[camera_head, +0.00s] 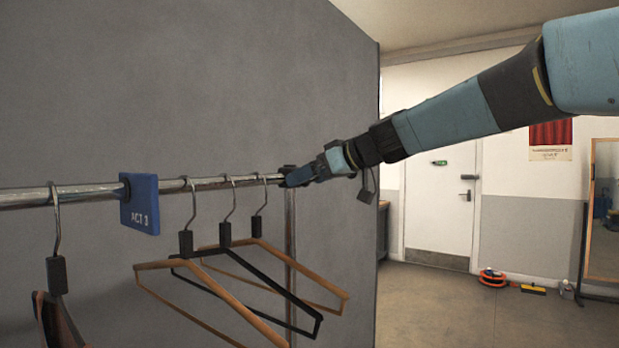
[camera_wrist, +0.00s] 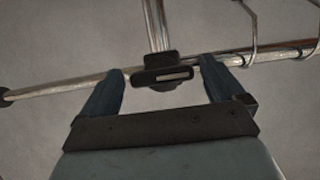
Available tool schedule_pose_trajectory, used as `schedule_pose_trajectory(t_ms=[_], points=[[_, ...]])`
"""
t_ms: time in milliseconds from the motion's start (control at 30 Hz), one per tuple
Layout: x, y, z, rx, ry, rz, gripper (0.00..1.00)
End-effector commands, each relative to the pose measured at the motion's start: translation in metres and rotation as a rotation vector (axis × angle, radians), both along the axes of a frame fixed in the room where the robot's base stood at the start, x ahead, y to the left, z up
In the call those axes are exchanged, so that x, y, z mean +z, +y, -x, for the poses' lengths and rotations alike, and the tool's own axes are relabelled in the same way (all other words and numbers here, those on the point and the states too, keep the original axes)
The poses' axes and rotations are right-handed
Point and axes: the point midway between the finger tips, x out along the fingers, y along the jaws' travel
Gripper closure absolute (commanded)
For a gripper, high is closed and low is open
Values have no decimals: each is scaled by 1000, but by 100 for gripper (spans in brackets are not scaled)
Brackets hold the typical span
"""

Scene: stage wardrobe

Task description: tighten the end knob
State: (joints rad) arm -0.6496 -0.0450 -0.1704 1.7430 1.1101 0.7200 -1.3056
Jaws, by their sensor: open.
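The end knob (camera_wrist: 166,75) is a dark wing-shaped piece at the joint of the rail and the upright post in the wrist view. A pale strip marks its face. My gripper (camera_wrist: 162,66) is open, with one blue finger on each side of the knob and a visible gap on both sides. In the head view my gripper (camera_head: 302,178) is at the far end of the metal rail (camera_head: 95,192). There the dark fitting (camera_head: 286,170) is mostly hidden by my fingers, and the knob cannot be made out clearly.
Several hangers (camera_head: 226,234) hang from the rail, the nearest group left of my gripper. A blue "ACT 1" divider (camera_head: 140,204) sits on the rail. The upright post (camera_head: 291,240) stands below the joint. A grey panel (camera_head: 200,90) is behind; open floor (camera_head: 430,310) lies right.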

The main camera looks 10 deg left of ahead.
Motion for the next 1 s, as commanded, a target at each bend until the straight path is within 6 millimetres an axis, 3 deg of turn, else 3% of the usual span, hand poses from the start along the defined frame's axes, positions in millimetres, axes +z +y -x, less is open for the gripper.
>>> schedule_pose_trajectory(t_ms=[233, 767, 800, 1000], points=[[0, 0, 0, 0, 0, 0, 4], [0, -1, -1, -2, -1, 0, 55], [0, 6, 0, 0, -1, 0, 55], [0, 2, 0, 0, 17, -7, 55]])
